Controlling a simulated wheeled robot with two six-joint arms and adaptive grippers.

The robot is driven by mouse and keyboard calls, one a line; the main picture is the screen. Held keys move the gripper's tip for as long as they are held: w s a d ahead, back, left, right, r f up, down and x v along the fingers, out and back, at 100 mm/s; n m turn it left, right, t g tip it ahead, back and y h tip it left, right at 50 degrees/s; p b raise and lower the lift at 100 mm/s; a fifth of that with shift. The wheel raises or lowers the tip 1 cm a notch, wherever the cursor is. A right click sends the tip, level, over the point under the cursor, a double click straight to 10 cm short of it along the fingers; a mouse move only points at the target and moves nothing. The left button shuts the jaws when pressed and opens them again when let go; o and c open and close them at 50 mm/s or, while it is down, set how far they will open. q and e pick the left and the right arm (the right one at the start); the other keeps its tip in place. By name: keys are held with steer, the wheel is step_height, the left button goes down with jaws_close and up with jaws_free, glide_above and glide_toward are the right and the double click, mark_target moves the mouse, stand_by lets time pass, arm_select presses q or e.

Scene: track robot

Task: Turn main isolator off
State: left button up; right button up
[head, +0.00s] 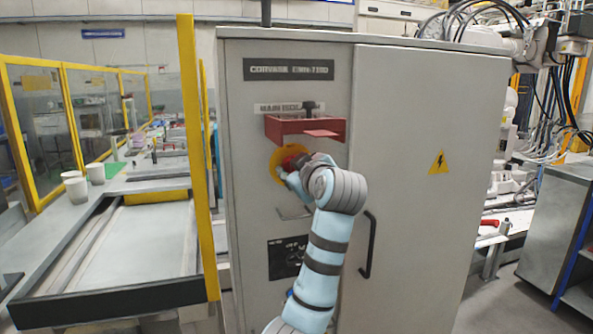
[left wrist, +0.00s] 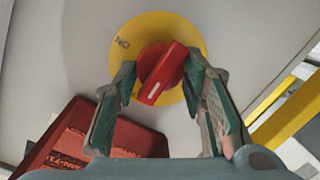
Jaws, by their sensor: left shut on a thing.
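The main isolator is a red rotary knob (head: 294,161) on a round yellow plate (head: 276,165) on the grey cabinet's front. In the left wrist view the knob (left wrist: 163,72) has a white mark on its grip bar, which sits tilted. Lettering that reads like ON upside down shows at the left of the yellow plate (left wrist: 190,36). My left gripper (left wrist: 160,75) has its fingers on either side of the knob and is shut on it. In the head view my left gripper (head: 292,174) partly hides the knob and plate. My right gripper is not in view.
A red bracket (head: 290,130) juts out just above the knob, with a dark-handled piece on top. The cabinet (head: 420,120) has a black door handle (head: 368,245). A yellow post (head: 197,160) and a conveyor bench with white cups (head: 95,173) stand left.

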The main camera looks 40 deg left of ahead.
arm_select(q)
steer(key=o, duration=1.2)
steer(key=shift+c, duration=0.2)
steer(key=shift+d, duration=0.1)
steer(key=v, duration=1.2)
